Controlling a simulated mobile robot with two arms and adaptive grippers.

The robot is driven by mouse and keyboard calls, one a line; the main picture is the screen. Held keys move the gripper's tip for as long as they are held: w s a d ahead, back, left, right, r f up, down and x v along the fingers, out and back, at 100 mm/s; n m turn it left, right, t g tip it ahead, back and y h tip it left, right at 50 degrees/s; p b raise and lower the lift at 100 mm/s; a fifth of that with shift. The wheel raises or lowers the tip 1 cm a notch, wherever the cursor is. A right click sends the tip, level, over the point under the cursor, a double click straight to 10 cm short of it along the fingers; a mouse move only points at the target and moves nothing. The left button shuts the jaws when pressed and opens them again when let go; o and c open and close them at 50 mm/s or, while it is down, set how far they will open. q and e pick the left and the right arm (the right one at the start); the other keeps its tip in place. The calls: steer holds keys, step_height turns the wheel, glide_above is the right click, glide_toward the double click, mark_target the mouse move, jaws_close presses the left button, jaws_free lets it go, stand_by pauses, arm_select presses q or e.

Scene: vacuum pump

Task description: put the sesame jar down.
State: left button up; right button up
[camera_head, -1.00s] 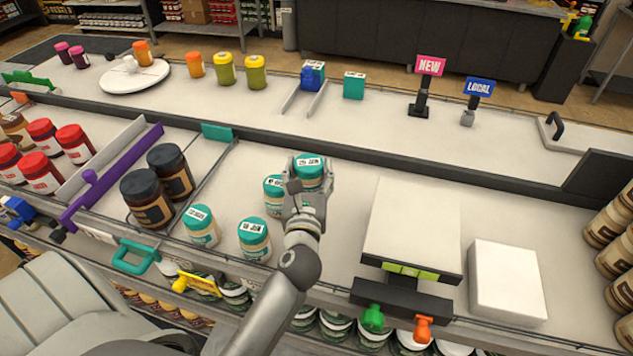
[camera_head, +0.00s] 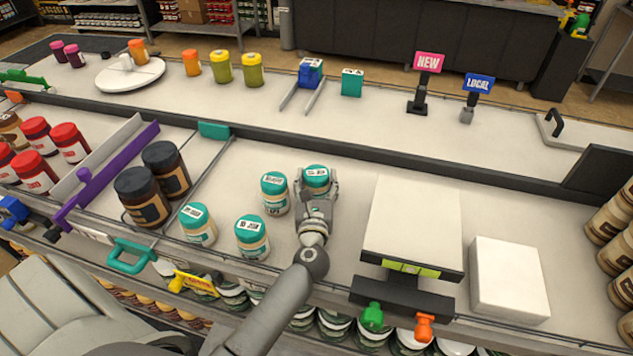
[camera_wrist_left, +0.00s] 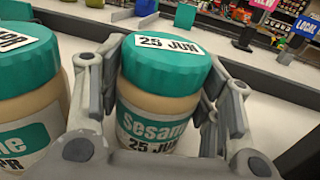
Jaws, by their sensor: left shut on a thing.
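The sesame jar (camera_head: 316,178) has a teal lid and a pale body. In the left wrist view the same jar (camera_wrist_left: 158,98) reads "Sesame" and "25 JUN" and stands between the fingers. My left gripper (camera_head: 317,190) is shut around it. The jar looks upright, at the counter or close above it; its base is hidden by the gripper, so I cannot tell if it touches. A similar teal-lidded jar (camera_head: 275,193) stands just to its left, and it also shows in the left wrist view (camera_wrist_left: 28,95). My right gripper is not in view.
Two more teal-lidded jars (camera_head: 197,224) (camera_head: 252,237) stand nearer the front edge. Dark-lidded jars (camera_head: 143,196) stand left, beyond a thin divider (camera_head: 205,176). A white-topped scale (camera_head: 413,222) stands to the right. The counter (camera_head: 340,250) between gripper and scale is clear.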

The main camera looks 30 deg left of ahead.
arm_select(q)
steer(key=shift+r, duration=0.1)
steer(key=shift+f, duration=0.2)
steer(key=o, duration=1)
steer(key=shift+c, duration=0.2)
